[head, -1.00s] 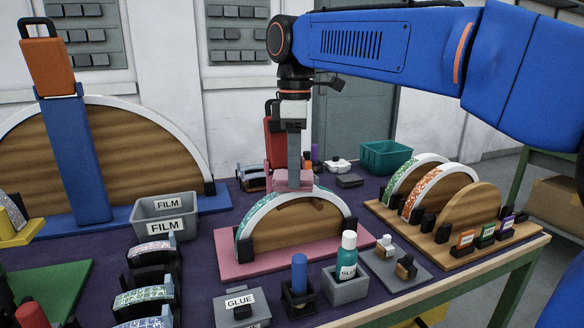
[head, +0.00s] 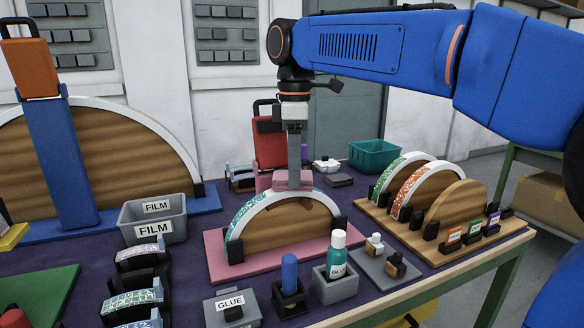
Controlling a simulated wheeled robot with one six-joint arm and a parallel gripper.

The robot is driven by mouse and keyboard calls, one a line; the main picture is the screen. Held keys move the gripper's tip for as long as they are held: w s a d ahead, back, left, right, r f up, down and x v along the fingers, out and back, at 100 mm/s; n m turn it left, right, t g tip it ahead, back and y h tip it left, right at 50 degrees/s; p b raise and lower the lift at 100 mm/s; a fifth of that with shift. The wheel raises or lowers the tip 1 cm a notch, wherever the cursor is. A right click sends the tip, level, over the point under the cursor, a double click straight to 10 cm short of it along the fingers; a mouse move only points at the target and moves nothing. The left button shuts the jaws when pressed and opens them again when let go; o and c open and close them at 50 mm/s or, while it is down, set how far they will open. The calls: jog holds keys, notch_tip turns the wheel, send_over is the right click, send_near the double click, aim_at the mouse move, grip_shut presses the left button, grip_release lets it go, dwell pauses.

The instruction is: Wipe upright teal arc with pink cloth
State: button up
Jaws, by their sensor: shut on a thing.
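The upright teal arc (head: 242,219) stands on a pink base (head: 216,262) around a wooden half-disc (head: 285,222). Its left part shows teal glitter and the rest of its rim looks white. My gripper (head: 293,172) points down over the top of the arc, shut on the pink cloth (head: 293,181). The cloth sits at the crown of the arc and appears to touch it. The fingertips are partly hidden by the cloth.
Grey FILM bin (head: 180,222) stands left, with glitter arcs in black holders (head: 141,300) before it. A glue bottle (head: 337,258) and blue-capped holder (head: 289,285) stand in front. A wooden board with more arcs (head: 420,240) is right. A teal bin (head: 374,157) is behind.

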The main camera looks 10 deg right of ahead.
jog(key=shift+w+d+f, duration=0.15)
jog(key=shift+d+f, duration=0.05)
jog(key=shift+d, duration=0.35)
jog(key=shift+c, duration=0.4)
jog(key=shift+d, duration=0.1)
jog(key=shift+w+d, duration=0.2)
jog(key=shift+d, duration=0.35)
jog(key=shift+a, duration=0.1)
jog(key=shift+s+a+r, duration=0.15)
jog(key=shift+a+r, duration=0.1)
jog(key=shift+a, duration=0.3)
jog(key=shift+a, duration=0.1)
jog(key=shift+s+a, duration=0.2)
jog(key=shift+a, duration=0.35)
jog(key=shift+a, duration=0.15)
jog(key=shift+s+a+f, duration=0.1)
jog(key=shift+s+a, duration=0.1)
jog(key=shift+a, duration=0.25)
